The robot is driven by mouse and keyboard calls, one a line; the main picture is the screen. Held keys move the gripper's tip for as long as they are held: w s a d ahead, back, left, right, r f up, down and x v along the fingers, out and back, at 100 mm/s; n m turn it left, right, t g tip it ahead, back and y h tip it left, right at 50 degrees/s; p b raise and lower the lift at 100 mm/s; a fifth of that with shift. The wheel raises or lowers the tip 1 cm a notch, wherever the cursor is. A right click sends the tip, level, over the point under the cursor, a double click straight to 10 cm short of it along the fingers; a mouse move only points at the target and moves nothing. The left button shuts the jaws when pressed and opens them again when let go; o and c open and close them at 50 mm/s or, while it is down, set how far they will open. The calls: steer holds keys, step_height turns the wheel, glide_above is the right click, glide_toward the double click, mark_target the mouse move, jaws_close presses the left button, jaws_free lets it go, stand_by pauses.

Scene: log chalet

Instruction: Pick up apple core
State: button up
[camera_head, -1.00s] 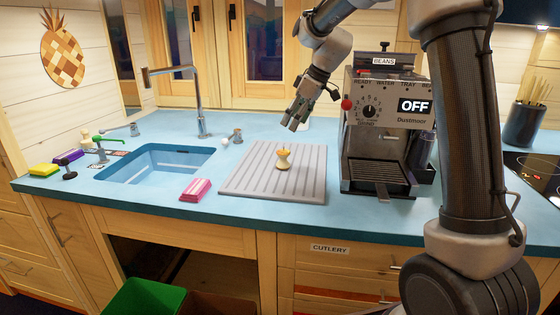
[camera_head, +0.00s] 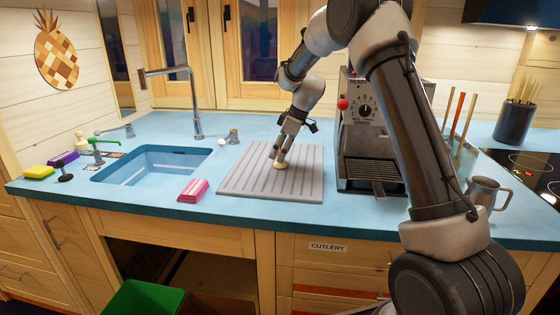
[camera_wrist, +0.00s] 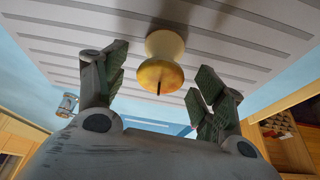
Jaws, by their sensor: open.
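The apple core (camera_head: 279,164) stands upright on the grey ridged drainboard (camera_head: 245,183), to the right of the sink. My gripper (camera_head: 284,151) points down over it, and its fingers partly hide the core in the head view. In the wrist view the core (camera_wrist: 160,62) shows its pale waist, yellow end and dark stem. It lies between the tips of the two spread fingers of my gripper (camera_wrist: 163,80), with a gap on each side. The gripper is open and holds nothing.
The coffee machine (camera_head: 368,140) stands close to the right of the drainboard. A metal jug (camera_head: 484,193) is farther right. The sink (camera_head: 155,165), tap (camera_head: 195,105) and a pink sponge pack (camera_head: 193,190) are to the left. The drainboard is otherwise clear.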

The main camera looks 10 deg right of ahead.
steer(key=shift+a+f, duration=0.15)
steer(key=shift+f, duration=0.25)
steer(key=c, duration=1)
steer(key=shift+c, duration=0.2)
steer(key=shift+r, duration=0.1)
